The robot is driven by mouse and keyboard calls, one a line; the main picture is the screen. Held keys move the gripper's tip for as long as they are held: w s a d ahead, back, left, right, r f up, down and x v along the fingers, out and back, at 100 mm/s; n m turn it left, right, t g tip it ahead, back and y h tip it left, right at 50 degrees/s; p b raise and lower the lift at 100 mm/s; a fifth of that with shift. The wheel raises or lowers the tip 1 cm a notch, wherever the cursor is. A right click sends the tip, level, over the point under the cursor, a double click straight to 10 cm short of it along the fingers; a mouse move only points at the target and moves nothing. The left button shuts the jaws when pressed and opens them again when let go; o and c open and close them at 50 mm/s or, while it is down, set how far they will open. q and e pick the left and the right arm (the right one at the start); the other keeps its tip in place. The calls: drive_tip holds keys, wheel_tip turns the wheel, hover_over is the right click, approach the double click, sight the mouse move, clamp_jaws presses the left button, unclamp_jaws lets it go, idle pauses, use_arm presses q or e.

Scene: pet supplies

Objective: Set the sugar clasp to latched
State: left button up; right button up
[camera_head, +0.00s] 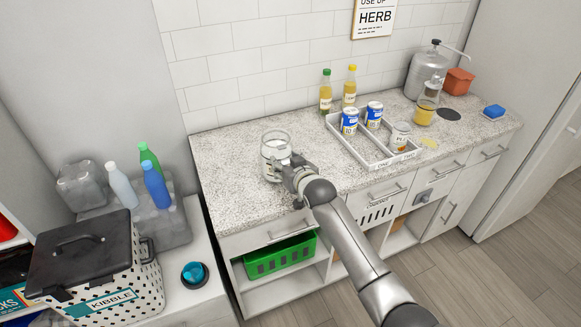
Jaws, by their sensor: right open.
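A clear glass jar (273,148) with white contents and a pale label stands upright at the left part of the speckled counter (225,165). It looks like the sugar jar; its label is too small to read. My right gripper (283,170) is open at the jar's lower right front and overlaps it in the picture. I cannot tell whether it touches the jar. The clasp cannot be made out; the gripper may hide it. My left gripper is not in view.
A divided white tray (372,160) with cans and a small jar stands to the right. Two bottles (326,92) stand behind it. A metal dispenser (424,70) is at the back right. A kibble bin (95,270) and colored bottles (156,184) are at the left.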

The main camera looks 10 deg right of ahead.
drive_tip(key=v, duration=1.2)
